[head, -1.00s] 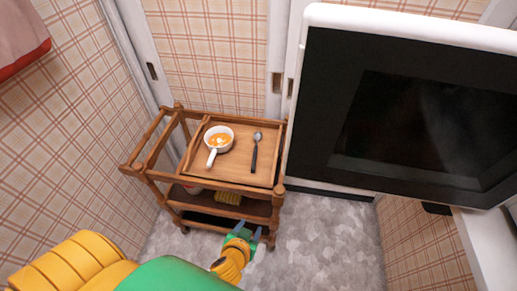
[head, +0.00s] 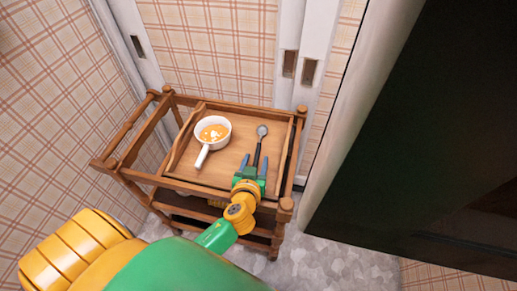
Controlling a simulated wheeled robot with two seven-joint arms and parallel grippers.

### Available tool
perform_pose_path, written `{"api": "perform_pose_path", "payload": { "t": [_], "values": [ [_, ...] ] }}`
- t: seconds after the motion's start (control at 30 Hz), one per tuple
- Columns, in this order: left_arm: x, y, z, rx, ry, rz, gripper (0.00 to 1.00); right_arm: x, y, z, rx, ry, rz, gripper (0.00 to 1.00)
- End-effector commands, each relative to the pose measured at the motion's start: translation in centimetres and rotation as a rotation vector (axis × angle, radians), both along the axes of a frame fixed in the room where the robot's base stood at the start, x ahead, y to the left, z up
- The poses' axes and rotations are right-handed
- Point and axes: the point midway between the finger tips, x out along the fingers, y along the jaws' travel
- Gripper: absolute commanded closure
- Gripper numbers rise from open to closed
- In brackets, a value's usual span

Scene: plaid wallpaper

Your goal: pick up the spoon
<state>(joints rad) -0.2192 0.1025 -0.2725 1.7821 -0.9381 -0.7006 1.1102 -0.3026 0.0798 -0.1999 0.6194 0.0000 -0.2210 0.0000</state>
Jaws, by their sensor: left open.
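The spoon (head: 262,132) lies on the wooden tray on top of the cart, to the right of a white pot. Its metal bowl points away from me and its dark handle runs toward me. My left gripper (head: 254,164) is over the near part of the tray, open, with its two blue-grey fingers on either side of the handle in the picture. I cannot tell how high the fingers are above the handle. The handle's near end is hidden behind the gripper. My right gripper is not in view.
The white pot (head: 213,129) with orange soup stands on the tray (head: 195,180), its handle toward me. The wooden cart (head: 128,176) has raised rails and corner posts. A large dark panel with a pale edge (head: 440,130) fills the right side. Plaid walls close in behind and left.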

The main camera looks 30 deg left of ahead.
Motion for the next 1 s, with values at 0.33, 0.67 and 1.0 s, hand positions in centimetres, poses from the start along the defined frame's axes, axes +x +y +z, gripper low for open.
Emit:
{"api": "perform_pose_path", "payload": {
  "t": [0.33, 0.67, 1.0],
  "values": [
    [0.3, 0.1, -0.2, 0.000, 0.001, 0.000, 0.76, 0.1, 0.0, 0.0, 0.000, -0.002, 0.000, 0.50],
    [0.2, 0.1, -0.2, -0.001, 0.001, -0.001, 1.00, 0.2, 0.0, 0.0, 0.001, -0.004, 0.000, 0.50],
    [0.3, 0.1, 2.9, -0.003, -0.002, 0.002, 1.00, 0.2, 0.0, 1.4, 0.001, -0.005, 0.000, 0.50]
  ]
}}
